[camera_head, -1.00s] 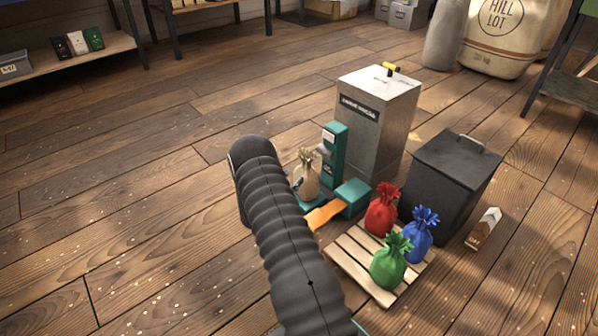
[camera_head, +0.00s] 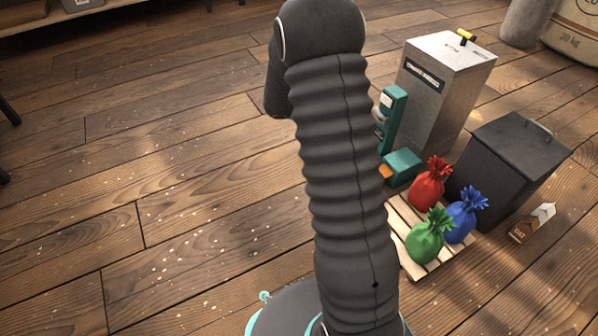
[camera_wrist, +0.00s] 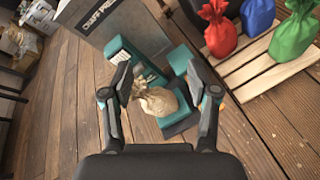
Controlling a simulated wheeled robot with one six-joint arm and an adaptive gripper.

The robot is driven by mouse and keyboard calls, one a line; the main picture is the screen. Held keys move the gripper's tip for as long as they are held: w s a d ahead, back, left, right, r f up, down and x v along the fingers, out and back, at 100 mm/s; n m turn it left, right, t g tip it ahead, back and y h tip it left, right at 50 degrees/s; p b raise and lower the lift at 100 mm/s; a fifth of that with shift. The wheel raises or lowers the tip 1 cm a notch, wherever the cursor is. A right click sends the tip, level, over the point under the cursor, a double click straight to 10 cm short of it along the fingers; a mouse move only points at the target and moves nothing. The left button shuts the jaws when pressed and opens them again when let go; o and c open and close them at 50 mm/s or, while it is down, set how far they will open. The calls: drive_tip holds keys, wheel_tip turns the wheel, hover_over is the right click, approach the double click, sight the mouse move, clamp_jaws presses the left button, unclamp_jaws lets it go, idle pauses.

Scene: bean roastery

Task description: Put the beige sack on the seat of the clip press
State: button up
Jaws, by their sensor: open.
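The beige sack (camera_wrist: 162,101) shows in the wrist view, on the teal base of the clip press (camera_wrist: 181,126), beside its teal column. My gripper (camera_wrist: 160,74) is open. Its fingers stand to either side of the sack with clear gaps, and nothing is held. In the head view my arm hides the sack, the seat and my gripper. The press column and a teal block of the clip press (camera_head: 403,167) show there, just right of my arm, with a bit of orange.
A grey bin (camera_head: 447,75) stands behind the press and a dark bin (camera_head: 510,165) to its right. A slatted pallet (camera_head: 410,262) holds red, blue and green sacks close to the press. A small carton (camera_head: 532,222) lies at right. The floor at left is clear.

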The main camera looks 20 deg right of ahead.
drive_tip(key=s+a+r+m+t+y, duration=0.2)
drive_tip(key=s+a+r+m+y, duration=0.1)
drive_tip(key=s+a, duration=0.5)
drive_tip(key=s+a+r+m+t+y, duration=0.2)
drive_tip(key=s+a+r+m+y, duration=0.2)
drive_tip(key=s+a, duration=0.5)
drive_tip(key=s+a+r+m+t+y, duration=0.2)
drive_tip(key=s+a+r+m+y, duration=0.2)
drive_tip(key=a, duration=0.6)
drive_tip(key=s+r+y, duration=0.2)
drive_tip(key=s+y, duration=0.1)
drive_tip(key=s, duration=0.1)
drive_tip(key=shift+s+a+r+t, duration=0.3)
drive_tip(key=shift+s+r+t, duration=0.05)
drive_tip(key=shift+s+t, duration=0.05)
drive_tip(key=shift+d, duration=0.1)
